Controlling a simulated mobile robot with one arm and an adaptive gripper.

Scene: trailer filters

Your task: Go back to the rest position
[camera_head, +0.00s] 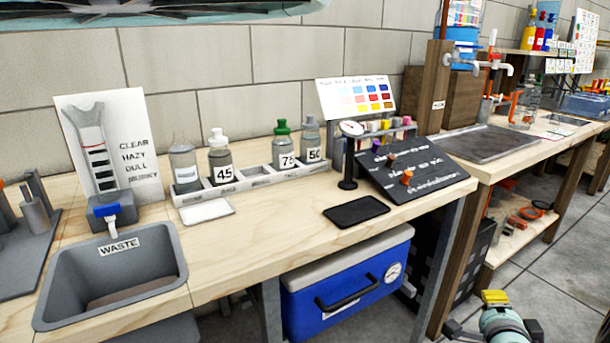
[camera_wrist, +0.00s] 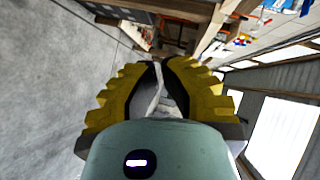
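My gripper (camera_head: 494,298) shows at the lower right of the head view, low over the grey floor beside the bench and apart from everything on it.
The wooden bench (camera_head: 250,250) carries a waste basin (camera_head: 110,275), numbered bottles in a grey rack (camera_head: 250,182), a dial stand (camera_head: 349,160) and a dark sloped board (camera_head: 415,165). A blue cooler (camera_head: 345,285) stands beneath. The floor (camera_head: 560,270) at right is clear.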

